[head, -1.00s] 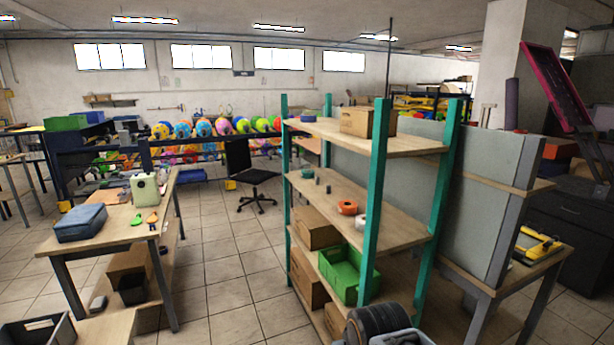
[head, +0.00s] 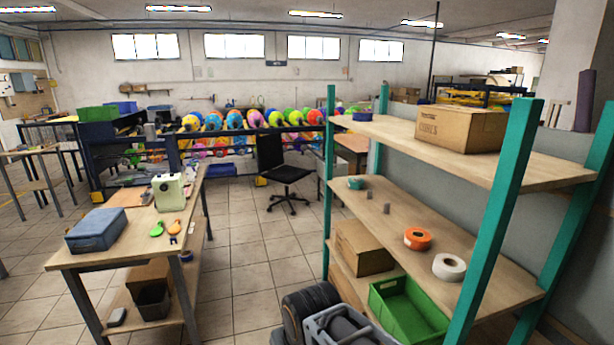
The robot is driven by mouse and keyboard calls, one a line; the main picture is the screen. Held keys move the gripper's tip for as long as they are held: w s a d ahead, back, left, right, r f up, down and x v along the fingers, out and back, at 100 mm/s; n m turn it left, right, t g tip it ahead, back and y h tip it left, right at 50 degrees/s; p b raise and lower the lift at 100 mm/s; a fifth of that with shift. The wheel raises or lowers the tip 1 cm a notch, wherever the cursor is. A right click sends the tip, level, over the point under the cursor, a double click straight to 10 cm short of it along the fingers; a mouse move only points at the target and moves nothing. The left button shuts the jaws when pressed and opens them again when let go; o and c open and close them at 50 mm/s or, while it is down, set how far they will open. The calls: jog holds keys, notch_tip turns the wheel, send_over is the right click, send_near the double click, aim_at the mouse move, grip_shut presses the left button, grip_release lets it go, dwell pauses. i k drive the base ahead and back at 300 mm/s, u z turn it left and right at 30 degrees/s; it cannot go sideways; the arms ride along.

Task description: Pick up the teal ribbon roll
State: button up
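A small teal ribbon roll (head: 356,183) lies on the middle shelf of the teal-posted rack (head: 461,221), near the shelf's far left end. An orange roll (head: 417,238) and a white roll (head: 449,266) lie nearer on the same shelf, with two small grey pieces between them and the teal roll. My gripper (head: 312,300) shows at the bottom of the view, below the shelf and in front of the rack. Its fingers are not clear, so I cannot tell whether it is open.
A cardboard box (head: 462,128) and a blue roll (head: 362,116) are on the top shelf. A green crate (head: 408,309) and another box (head: 362,246) sit lower. A worktable (head: 120,250) with a blue case stands left.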

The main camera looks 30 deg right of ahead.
aim_at(359, 185)
jog(key=z, duration=0.15)
jog(key=i, duration=2.15)
jog(key=z, duration=0.95)
jog(key=i, duration=0.6)
jog(key=z, duration=0.3)
